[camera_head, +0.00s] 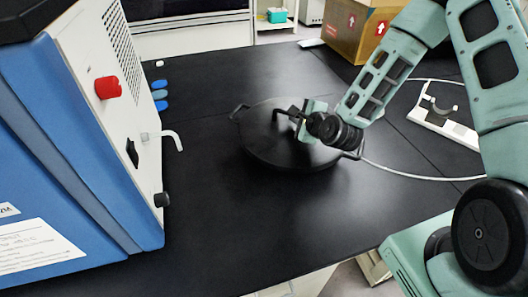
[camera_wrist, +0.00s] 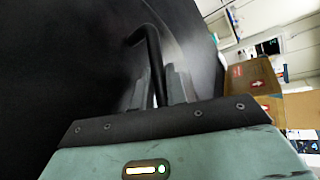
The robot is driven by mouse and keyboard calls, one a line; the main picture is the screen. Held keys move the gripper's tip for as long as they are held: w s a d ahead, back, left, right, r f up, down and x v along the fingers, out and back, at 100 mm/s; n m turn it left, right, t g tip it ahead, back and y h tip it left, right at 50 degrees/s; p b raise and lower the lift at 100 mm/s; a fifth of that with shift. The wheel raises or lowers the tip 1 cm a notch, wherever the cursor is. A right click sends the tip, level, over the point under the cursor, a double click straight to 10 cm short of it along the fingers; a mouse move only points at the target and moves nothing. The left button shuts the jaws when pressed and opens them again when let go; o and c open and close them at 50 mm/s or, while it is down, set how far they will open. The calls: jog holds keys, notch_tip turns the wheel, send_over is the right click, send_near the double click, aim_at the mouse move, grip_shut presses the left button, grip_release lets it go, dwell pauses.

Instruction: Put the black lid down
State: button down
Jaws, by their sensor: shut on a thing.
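The round black lid (camera_head: 268,143) is over the black bench top in the middle of the head view, lying roughly flat. It has loop handles at its left and right edges. My gripper (camera_head: 290,112) is above the lid's middle, shut on its black centre handle. In the wrist view, the bent handle (camera_wrist: 151,50) passes between the two fingers of my gripper (camera_wrist: 162,82), and the dark lid (camera_wrist: 75,70) fills the left side. Black on black, I cannot tell whether the lid's underside touches the bench.
The blue and white freeze dryer (camera_head: 115,130), with a red knob and a white spout, stands at the left. A cardboard box (camera_head: 352,35) is at the back right. A white stand (camera_head: 445,122) and a pale hose (camera_head: 420,175) lie at the right. The bench front (camera_head: 240,235) is clear.

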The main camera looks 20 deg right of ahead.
aim_at(265, 127)
jog(key=shift+n+y, duration=0.8)
jog(key=shift+y, duration=0.1)
jog(key=w+a+b, duration=0.1)
jog(key=b, duration=0.1)
jog(key=w+a+r+b, duration=0.1)
jog(key=w+a+b, duration=0.1)
jog(key=b, duration=0.1)
jog(key=shift+w, duration=0.15)
jog(key=a+b, duration=0.1)
jog(key=a+r+n+y+b, duration=0.1)
jog(key=b, duration=0.1)
jog(key=w+a+r+g+y+b, duration=0.1)
jog(key=a+b, duration=0.1)
jog(key=shift+r+n, duration=0.25)
jog(key=shift+n, duration=0.15)
jog(key=shift+s+a+r+n+y+b, duration=0.15)
jog(key=shift+a+r+n+y+b, duration=0.2)
jog(key=shift+a+b, duration=0.35)
jog(key=shift+f+b, duration=0.65)
jog(key=shift+f, duration=4.1)
jog(key=c, duration=1.4)
grip_release()
jog(key=shift+s+f, duration=0.1)
jog(key=shift+f, duration=0.1)
jog(key=shift+r, duration=0.1)
